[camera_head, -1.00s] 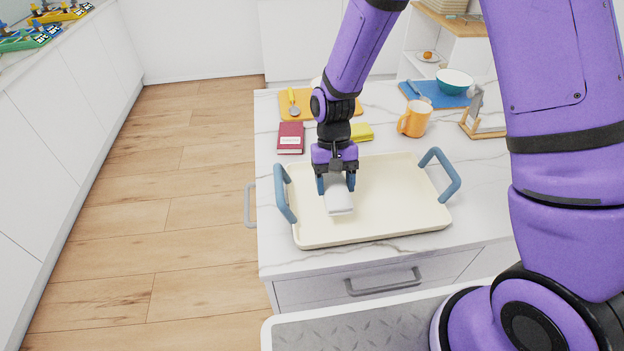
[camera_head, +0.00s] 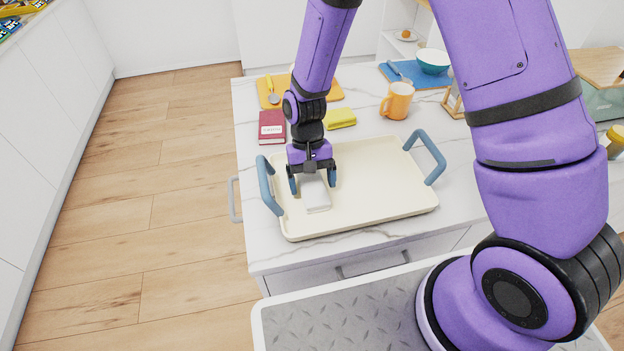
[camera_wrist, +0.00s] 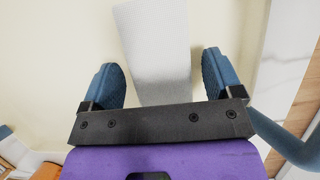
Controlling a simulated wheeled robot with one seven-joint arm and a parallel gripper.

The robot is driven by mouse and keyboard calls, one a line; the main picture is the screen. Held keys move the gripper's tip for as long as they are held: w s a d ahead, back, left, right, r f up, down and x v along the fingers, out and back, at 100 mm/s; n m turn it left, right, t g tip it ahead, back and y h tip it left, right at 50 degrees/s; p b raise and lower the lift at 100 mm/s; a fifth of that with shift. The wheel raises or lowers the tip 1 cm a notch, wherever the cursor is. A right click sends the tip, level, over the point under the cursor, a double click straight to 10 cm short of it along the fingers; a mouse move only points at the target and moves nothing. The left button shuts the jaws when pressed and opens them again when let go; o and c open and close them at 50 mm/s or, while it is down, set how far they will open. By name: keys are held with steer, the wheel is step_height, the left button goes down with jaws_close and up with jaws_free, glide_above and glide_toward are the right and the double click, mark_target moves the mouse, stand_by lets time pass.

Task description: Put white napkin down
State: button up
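The white napkin (camera_head: 316,198) is a small folded rectangle lying on the cream tray (camera_head: 390,205), in its left part. It also shows in the wrist view (camera_wrist: 157,50), flat against the tray's cream surface. My gripper (camera_head: 313,184) is over the tray at the napkin's far end. In the wrist view my gripper (camera_wrist: 160,82) is open, its blue fingers on either side of the napkin with a gap at each side. The napkin's near end in that view is hidden behind my gripper's black bar.
The tray has raised blue handles at left (camera_head: 268,187) and right (camera_head: 428,157). Behind it are a red book (camera_head: 272,126), a yellow sponge-like block (camera_head: 340,118) and an orange mug (camera_head: 397,101). The tray's right half is empty.

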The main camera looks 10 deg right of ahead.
steer(key=shift+r, duration=0.15)
steer(key=w+d+r+t, duration=0.1)
steer(key=w+d+r, duration=0.1)
steer(key=r, duration=0.8)
steer(key=w+d+r+t, duration=0.1)
steer(key=d+r, duration=0.2)
steer(key=r, duration=0.7)
steer(key=s+d+r+t, duration=0.3)
steer(key=s+d+r, duration=0.4)
steer(key=s+r, duration=0.1)
steer(key=s+d+r+t, duration=0.4)
steer(key=s+d+r, duration=0.2)
steer(key=s+r, duration=0.3)
steer(key=shift+s+d+r+t, duration=0.2)
steer(key=shift+s+d+t, duration=0.15)
steer(key=shift+s, duration=0.6)
